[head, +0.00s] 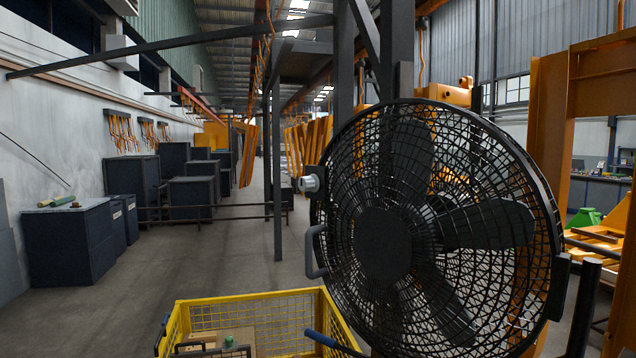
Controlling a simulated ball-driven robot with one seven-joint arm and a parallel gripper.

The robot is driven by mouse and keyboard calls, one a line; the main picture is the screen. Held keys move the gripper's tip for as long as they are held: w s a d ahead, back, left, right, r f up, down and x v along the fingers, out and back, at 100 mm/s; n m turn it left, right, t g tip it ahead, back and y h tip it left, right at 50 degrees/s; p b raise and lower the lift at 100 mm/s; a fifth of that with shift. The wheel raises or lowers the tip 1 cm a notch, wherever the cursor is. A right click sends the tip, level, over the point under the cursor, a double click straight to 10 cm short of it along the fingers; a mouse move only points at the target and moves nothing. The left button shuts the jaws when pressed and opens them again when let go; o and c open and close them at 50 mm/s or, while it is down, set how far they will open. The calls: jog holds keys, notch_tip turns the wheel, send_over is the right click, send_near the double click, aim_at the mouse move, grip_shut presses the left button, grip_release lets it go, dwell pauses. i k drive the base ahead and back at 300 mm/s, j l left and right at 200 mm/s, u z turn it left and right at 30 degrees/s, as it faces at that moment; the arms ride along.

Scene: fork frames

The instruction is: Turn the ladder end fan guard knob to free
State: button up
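A large black fan with a round wire guard (466,130) fills the right half of the head view. A light grey knob (310,183) sits on a dark block at the guard's left rim. A grey curved handle (316,252) is on the same rim, below the knob. I cannot read any marking on the knob or tell which setting it is at. No ladder can be made out clearly. My gripper is not in view.
A yellow mesh crate (250,296) stands low in front, left of the fan. Dark cabinets (68,240) line the left wall. A dark post (277,170) rises behind the knob. The grey floor (185,262) at left centre is open.

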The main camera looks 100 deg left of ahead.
aim_at(309, 183)
jog(key=u, duration=2.55)
